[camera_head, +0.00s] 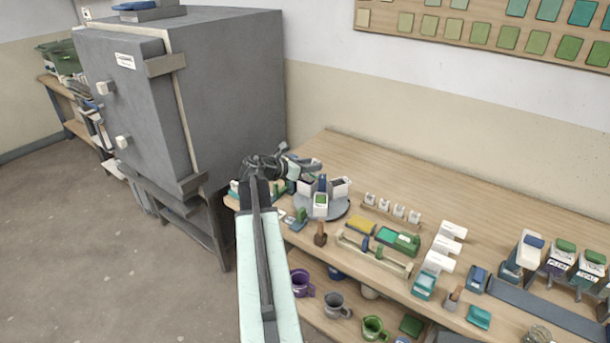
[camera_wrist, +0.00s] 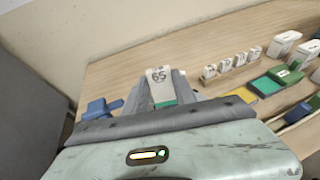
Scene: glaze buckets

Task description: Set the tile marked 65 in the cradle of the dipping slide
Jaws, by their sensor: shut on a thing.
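The tile marked 65 (camera_wrist: 159,84) is white with a green end. It stands between the fingers of my gripper (camera_wrist: 163,98) in the wrist view, its number turned sideways. In the head view my gripper (camera_head: 300,166) is above the left end of the wooden bench, near a round grey stand. The tile cannot be made out there. A low wooden frame with a long rail (camera_head: 375,254) and small green and blue parts lies on the bench, right of my gripper. It may be the dipping slide, but its cradle is not clear.
The round stand (camera_head: 338,212) holds several pale containers. A rack of small white tiles (camera_head: 392,209) stands behind the frame. White scoops, lidded buckets and a dark trough (camera_head: 545,308) crowd the right side. A large grey kiln (camera_head: 225,90) stands left; bare bench lies toward the wall.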

